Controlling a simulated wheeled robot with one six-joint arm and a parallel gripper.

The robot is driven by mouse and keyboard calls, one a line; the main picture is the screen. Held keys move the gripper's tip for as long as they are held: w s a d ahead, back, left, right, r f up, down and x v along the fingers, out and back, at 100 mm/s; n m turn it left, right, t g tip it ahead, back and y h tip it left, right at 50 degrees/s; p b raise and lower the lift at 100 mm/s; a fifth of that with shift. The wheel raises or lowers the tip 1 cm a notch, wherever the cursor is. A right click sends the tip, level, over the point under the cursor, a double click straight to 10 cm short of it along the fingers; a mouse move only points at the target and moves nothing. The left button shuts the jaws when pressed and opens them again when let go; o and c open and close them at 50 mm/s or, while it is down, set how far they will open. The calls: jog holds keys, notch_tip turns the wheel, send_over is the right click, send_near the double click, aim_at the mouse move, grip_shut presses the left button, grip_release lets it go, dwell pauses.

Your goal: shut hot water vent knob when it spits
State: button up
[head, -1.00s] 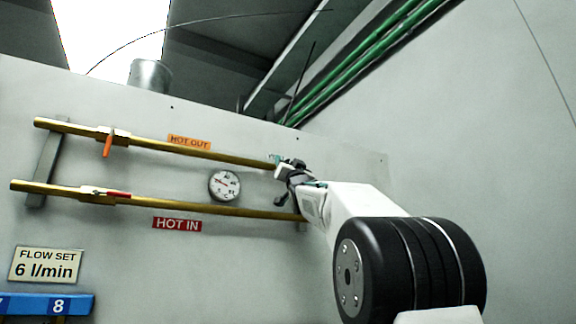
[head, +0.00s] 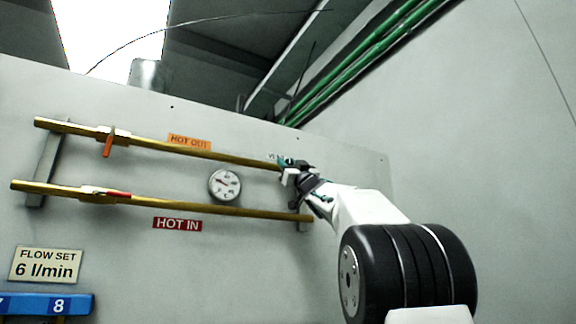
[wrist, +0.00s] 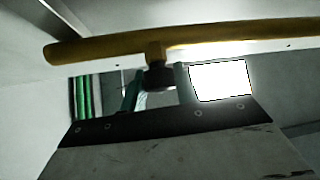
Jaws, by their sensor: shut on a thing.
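The vent knob (wrist: 158,76) is a small dark knob on a short stem from the brass pipe in the wrist view. My gripper (wrist: 157,88) has its teal-edged fingers on either side of the knob and is shut on it. In the head view my gripper (head: 289,164) is at the right end of the upper brass HOT OUT pipe (head: 220,156). There it hides the knob and part of a small vent label (head: 272,156). I see no clear spray of water in either view.
The lower HOT IN pipe (head: 240,211) runs below, with a round gauge (head: 224,185) between the pipes. An orange lever (head: 108,145) hangs on the upper pipe, and a red lever (head: 118,194) lies along the lower one. A FLOW SET sign (head: 45,265) is at lower left.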

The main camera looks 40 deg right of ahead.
jog(key=o, duration=1)
jog(key=shift+c, duration=0.2)
jog(key=v, duration=0.7)
jog(key=shift+s+f, duration=0.3)
jog(key=shift+s, duration=0.05)
